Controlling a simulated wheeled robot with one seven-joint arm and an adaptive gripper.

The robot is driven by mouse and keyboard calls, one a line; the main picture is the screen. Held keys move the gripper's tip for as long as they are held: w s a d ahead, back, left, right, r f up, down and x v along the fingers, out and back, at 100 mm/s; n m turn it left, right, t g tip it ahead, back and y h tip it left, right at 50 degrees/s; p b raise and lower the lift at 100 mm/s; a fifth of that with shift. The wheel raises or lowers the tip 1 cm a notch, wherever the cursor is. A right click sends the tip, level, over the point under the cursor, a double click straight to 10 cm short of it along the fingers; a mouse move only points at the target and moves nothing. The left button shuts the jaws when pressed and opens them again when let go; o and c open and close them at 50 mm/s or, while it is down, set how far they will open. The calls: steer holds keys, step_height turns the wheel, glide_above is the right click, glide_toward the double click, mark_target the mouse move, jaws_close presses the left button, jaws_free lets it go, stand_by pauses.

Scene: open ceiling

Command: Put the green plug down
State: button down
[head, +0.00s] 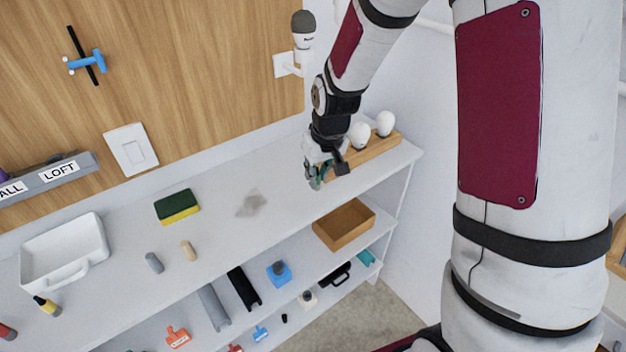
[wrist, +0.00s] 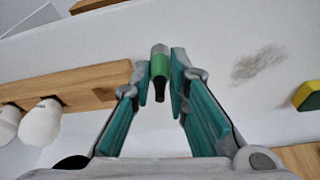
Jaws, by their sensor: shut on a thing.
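The green plug (wrist: 161,68) has a green body, a grey end and a dark tip. In the wrist view it lies between the teal fingers of my gripper (wrist: 161,76), which is shut on it. In the head view my gripper (head: 316,180) is over the right part of the white shelf top (head: 225,212), just left of the wooden bulb holder. The plug is mostly hidden by the fingers there. I cannot tell whether it touches the shelf.
The wooden holder (head: 387,145) with white bulbs (head: 385,123) stands close on the right. A grey smudge (head: 251,203) and a green-yellow sponge (head: 177,206) lie to the left. Shelf room around the smudge is clear.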

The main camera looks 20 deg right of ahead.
steer(key=shift+w+a+f, duration=0.1)
steer(key=shift+w+a, duration=0.1)
steer(key=shift+w, duration=0.7)
steer(key=shift+f, duration=0.15)
steer(key=shift+f+p, duration=0.3)
steer(key=shift+f, duration=1.3)
steer(key=shift+f, duration=0.15)
steer(key=c, duration=1.5)
jaws_free()
steer(key=shift+c, duration=0.2)
